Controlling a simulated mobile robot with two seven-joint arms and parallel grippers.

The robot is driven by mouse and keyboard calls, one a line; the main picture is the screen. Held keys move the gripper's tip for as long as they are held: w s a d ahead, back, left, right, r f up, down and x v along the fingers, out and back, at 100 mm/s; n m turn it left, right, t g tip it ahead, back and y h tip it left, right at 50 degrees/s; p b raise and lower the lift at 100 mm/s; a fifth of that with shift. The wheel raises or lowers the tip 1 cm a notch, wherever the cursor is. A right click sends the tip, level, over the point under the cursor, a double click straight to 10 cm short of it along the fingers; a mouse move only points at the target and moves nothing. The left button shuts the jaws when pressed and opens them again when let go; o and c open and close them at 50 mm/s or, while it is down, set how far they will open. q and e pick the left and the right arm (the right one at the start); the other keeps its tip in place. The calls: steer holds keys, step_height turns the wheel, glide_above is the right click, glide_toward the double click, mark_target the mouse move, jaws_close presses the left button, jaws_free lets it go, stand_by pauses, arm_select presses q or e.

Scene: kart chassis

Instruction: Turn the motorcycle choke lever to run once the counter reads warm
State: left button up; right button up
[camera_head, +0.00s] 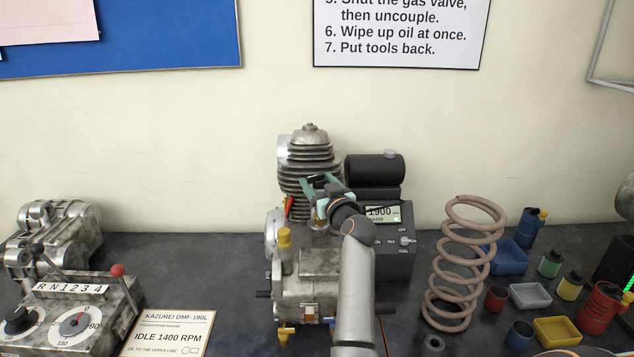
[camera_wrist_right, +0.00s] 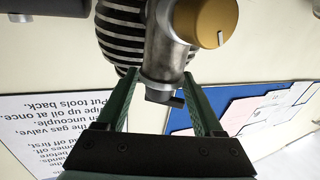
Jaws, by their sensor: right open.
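The finned metal engine (camera_head: 307,165) stands upright at the middle of the bench. My right gripper (camera_head: 318,185) is in front of its fins, with the arm hiding part of the engine. In the right wrist view the open green fingers (camera_wrist_right: 160,85) stand either side of a metal carburetor-like cylinder (camera_wrist_right: 166,55) with a small dark tab (camera_wrist_right: 172,101) at its end. I cannot tell whether the fingers touch it. A red part (camera_head: 289,205) shows left of the gripper; which part is the choke lever is unclear. The counter (camera_head: 383,213) reads 1900. My left gripper is out of view.
A card (camera_head: 170,335) reads "IDLE 1400 RPM". A gear-lever unit with a red knob (camera_head: 117,270) stands left. A black tank (camera_head: 374,168) sits behind the counter box. A coil spring (camera_head: 462,265), small trays (camera_head: 529,295) and cans stand right.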

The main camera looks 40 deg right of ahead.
steer(key=shift+c, duration=0.3)
jaws_close()
